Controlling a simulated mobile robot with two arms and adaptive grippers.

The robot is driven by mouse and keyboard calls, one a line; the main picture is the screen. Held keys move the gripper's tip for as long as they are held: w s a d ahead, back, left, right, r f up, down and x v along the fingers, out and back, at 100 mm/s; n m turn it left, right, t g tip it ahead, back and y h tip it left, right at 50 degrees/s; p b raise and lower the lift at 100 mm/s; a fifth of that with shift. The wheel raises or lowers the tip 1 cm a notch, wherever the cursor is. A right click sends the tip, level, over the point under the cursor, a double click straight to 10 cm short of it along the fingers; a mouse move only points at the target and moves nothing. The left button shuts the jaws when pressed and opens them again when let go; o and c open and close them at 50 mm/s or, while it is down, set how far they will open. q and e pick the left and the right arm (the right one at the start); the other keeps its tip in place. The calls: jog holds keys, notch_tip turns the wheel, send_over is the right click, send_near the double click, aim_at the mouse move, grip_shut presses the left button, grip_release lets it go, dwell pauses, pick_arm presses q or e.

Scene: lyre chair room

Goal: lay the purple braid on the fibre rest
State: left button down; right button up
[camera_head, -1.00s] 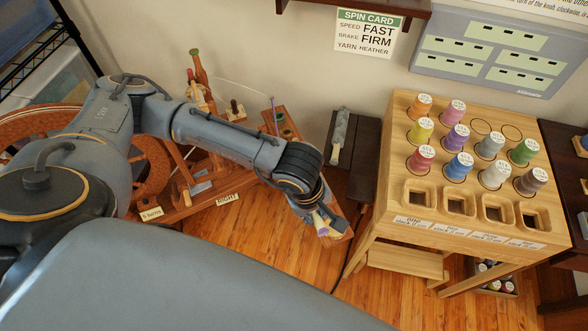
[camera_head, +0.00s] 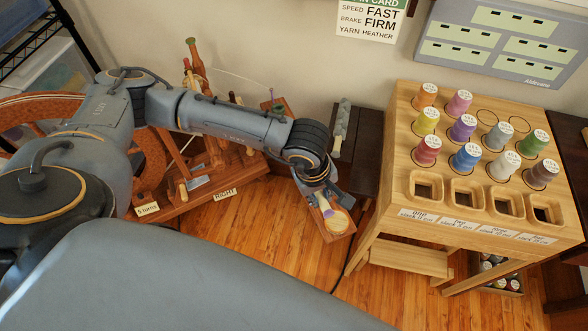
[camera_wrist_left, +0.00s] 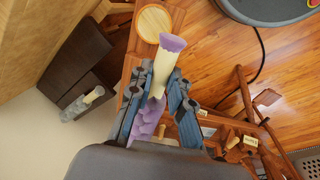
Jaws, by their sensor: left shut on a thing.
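My left gripper (camera_wrist_left: 155,112) is shut on the purple braid (camera_wrist_left: 150,118). In the left wrist view a cream band (camera_wrist_left: 161,74) and a flared purple end stick out past the fingers. The end overlaps the lower right edge of a pale round disc set in a reddish wooden board (camera_wrist_left: 132,65). In the head view the braid's purple end (camera_head: 328,213) is beside the disc (camera_head: 338,222); I cannot tell whether they touch. Much of the braid is hidden by the gripper in the head view. No part is labelled as the fibre rest. My right gripper is not in view.
A dark bench (camera_head: 362,150) with a grey braid (camera_head: 341,125) stands right of the board. A pale wooden stand (camera_head: 400,120) with coloured spools is further right. The wooden spinning wheel (camera_head: 150,165) is left, under my arm. Bare floor (camera_head: 270,235) lies in front.

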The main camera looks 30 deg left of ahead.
pick_arm(q)
jog(key=shift+w+a+f+b, duration=0.15)
jog(key=shift+w+f+b, duration=0.3)
jog(key=shift+w+b, duration=0.1)
jog(key=shift+w+a+f+b, duration=0.15)
jog(key=shift+w+f+b, duration=0.3)
jog(key=shift+w, duration=0.05)
jog(key=w+f+b, duration=0.2)
jog(key=shift+w+a+b, duration=0.2)
jog(key=shift+w+b, duration=0.15)
jog(key=shift+b, duration=0.05)
jog(key=shift+w+f+b, duration=0.2)
jog(key=shift+w+b, duration=0.15)
jog(key=shift+w+a+f, duration=0.1)
jog(key=shift+w+f, duration=0.1)
jog(key=shift+w, duration=0.1)
jog(key=shift+w+b, duration=0.1)
jog(key=shift+b, duration=0.2)
jog(key=shift+f, duration=0.1)
